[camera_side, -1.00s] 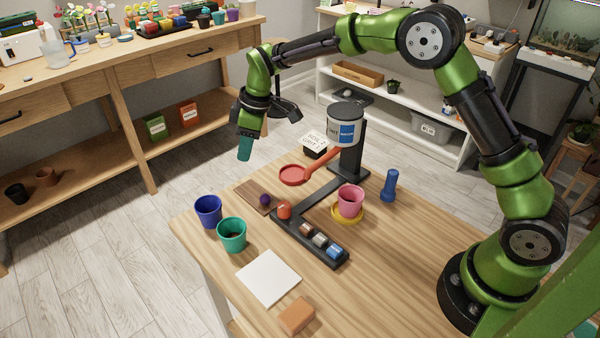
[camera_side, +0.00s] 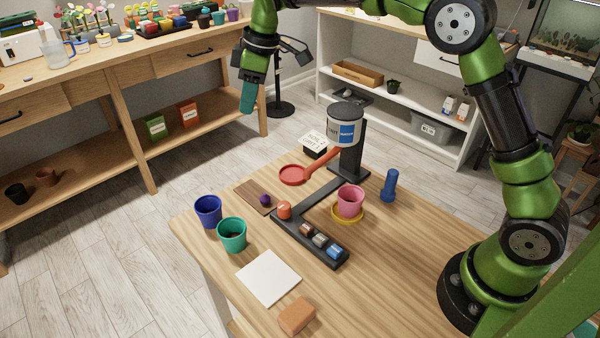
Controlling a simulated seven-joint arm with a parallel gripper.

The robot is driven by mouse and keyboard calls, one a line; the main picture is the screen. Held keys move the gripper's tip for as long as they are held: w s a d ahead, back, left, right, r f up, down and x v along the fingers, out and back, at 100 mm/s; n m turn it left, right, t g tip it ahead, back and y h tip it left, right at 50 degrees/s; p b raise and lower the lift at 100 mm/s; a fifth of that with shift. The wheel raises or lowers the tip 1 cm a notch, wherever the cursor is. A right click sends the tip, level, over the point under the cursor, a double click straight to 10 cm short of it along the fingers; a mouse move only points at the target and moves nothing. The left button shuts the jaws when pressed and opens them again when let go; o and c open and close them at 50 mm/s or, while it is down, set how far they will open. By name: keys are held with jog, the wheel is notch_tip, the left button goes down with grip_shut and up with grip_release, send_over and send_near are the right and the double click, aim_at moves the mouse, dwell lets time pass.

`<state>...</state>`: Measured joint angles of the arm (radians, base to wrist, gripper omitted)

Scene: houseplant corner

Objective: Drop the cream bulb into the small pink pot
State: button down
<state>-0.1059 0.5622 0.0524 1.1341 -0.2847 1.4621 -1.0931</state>
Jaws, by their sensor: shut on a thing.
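The small pink pot (camera_side: 350,201) stands upright on a yellow saucer (camera_side: 349,219) at the right of the table's middle. No cream bulb can be made out. My gripper (camera_side: 249,82) is high at the upper left, beyond the table's far edge and well away from the pot. It is shut on a teal, elongated thing (camera_side: 247,99) that hangs downward. The fingertips' grip on it is small and partly hidden.
A grey-white can (camera_side: 345,127) on a black stand, with a red arm and dish (camera_side: 293,175), rises behind the pot. Blue (camera_side: 208,211) and teal (camera_side: 231,235) pots stand left. A blue peg-like thing (camera_side: 389,186) stands right.

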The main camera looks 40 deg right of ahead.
jog(key=s+d, duration=0.6)
jog(key=s, duration=0.4)
jog(key=s+d, duration=0.6)
jog(key=s, duration=0.5)
notch_tip(320, 180, down, 12)
jog(key=shift+d+r, duration=0.2)
jog(key=c, duration=0.8)
grip_release()
jog(key=shift+r, duration=0.1)
